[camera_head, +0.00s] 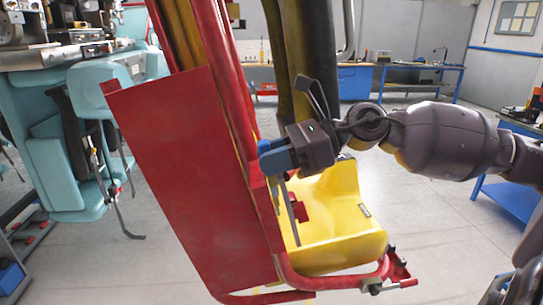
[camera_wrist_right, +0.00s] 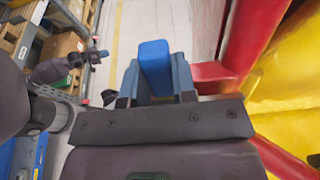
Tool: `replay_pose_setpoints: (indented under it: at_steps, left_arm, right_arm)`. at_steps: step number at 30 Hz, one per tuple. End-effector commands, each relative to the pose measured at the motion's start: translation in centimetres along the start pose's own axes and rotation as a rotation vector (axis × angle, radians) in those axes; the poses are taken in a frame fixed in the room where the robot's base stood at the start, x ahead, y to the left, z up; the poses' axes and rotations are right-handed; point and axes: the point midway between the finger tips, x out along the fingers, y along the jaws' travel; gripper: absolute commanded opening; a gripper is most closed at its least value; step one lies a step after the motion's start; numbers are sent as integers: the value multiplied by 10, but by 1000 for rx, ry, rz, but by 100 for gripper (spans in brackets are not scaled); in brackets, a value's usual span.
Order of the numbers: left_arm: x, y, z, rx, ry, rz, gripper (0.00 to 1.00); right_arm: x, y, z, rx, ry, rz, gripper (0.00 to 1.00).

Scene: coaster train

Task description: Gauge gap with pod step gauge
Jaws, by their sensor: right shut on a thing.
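My right gripper (camera_head: 272,158) is shut on a blue piece, which I take to be the step gauge (camera_wrist_right: 155,66). In the right wrist view the blue piece stands between the two fingers; the rest of it is hidden. In the head view the gripper is beside the red frame of a coaster pod, close to its upright tube. A thin grey strip (camera_head: 292,222) hangs below the gripper; I cannot tell whether it belongs to the gauge. The pod has a large red panel (camera_head: 185,175) and a yellow seat (camera_head: 335,225). The gap itself is not clear. My left gripper is not seen.
A teal pod (camera_head: 45,160) with hanging levers stands at the left. A red tube with a pedal-like end (camera_head: 385,280) runs below the yellow seat. Blue workbenches (camera_head: 355,80) line the back. The floor (camera_head: 430,215) right of the seat is clear.

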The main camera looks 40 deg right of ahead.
Motion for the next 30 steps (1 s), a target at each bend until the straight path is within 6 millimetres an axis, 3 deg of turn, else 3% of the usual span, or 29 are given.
replay_pose_setpoints:
  at_steps: [30]
  left_arm:
    - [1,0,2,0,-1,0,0]
  right_arm:
    - [0,0,-5,0,0,0,0]
